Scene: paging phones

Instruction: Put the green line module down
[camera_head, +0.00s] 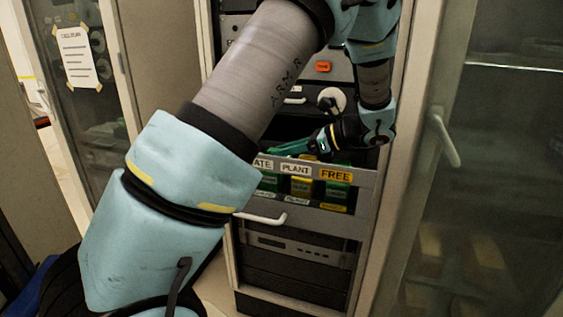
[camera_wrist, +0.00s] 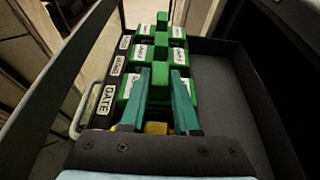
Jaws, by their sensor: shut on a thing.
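My gripper (camera_wrist: 161,88) has two teal-green fingers shut on the upright green tab of a green module (camera_wrist: 160,74). In the wrist view this module lines up with a row of green modules (camera_wrist: 161,34) with white labels along the drawer's labelled edge, beside the GATE label (camera_wrist: 107,99). I cannot tell whether it rests on the drawer floor or hangs just above it. In the head view my gripper (camera_head: 290,148) reaches left over the open drawer (camera_head: 352,190), and the held module is mostly hidden behind the drawer front and my arm.
The drawer front carries GATE, PLANT (camera_head: 296,168) and FREE (camera_head: 336,176) labels, with green and yellow modules showing below. A yellow part (camera_wrist: 155,128) shows under my fingers. The dark drawer floor (camera_wrist: 225,95) is bare at right. A glass door with a handle (camera_head: 446,138) stands at right.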

